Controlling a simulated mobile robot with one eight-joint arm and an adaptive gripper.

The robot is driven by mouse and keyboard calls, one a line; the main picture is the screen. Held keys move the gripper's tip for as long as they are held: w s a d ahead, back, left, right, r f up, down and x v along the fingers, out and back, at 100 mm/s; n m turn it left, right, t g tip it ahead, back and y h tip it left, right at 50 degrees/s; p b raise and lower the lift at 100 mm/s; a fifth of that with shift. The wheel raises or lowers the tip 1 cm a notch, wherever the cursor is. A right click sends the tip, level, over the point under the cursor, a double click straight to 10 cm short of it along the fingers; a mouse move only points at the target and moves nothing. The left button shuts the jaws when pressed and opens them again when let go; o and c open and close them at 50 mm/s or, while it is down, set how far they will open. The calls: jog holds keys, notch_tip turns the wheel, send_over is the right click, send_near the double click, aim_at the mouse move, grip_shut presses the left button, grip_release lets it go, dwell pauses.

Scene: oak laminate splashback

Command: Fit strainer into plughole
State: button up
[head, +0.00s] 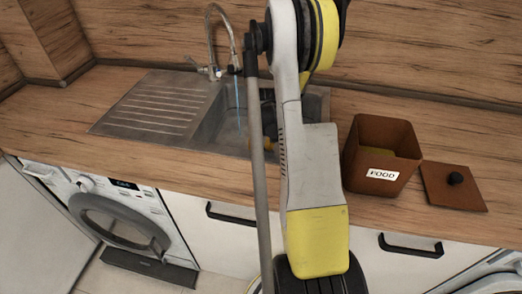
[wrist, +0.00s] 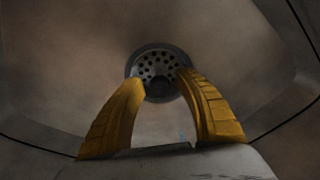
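In the wrist view a round metal disc with several dark holes, which looks like the strainer (wrist: 158,66), lies within the dark ring of the plughole (wrist: 129,70) in the sink floor. A dark rounded part shows at its near side, between my fingertips. I cannot tell whether it is a knob or open hole, or whether the disc is fully seated. My gripper (wrist: 161,82) has its two yellow fingers on either side of this dark part, tips apart. Contact is unclear. In the head view my arm hides most of the gripper and plughole.
The steel sink (head: 210,125) has a ribbed drainer (head: 155,108) at left and a tap (head: 212,45) behind, with a thin blue stream below it. A brown FOOD box (head: 382,172) stands open right of my arm, beside its lid (head: 445,190). The left worktop is clear.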

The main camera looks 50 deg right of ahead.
notch_tip(320, 180, up, 12)
jog(key=s+p, duration=0.2)
jog(key=p, duration=0.3)
jog(key=w+a+r, duration=0.3)
jog(key=a+r, duration=0.5)
jog(key=a, duration=0.1)
jog(key=s+a+r+n+t, duration=0.1)
jog(key=a+r, duration=0.3)
jog(key=a, duration=0.2)
jog(key=a+r+n+t, duration=0.1)
jog(key=a+r, duration=0.2)
jog(key=a, duration=0.4)
jog(key=s+a+r+t, duration=0.1)
jog(key=s+a, duration=0.3)
jog(key=a, duration=0.4)
jog(key=s+a+r+n+t, duration=0.1)
jog(key=s+a+r+t, duration=0.1)
jog(key=s+a, duration=0.3)
jog(key=a, duration=0.3)
jog(key=shift+r+n+t, duration=0.3)
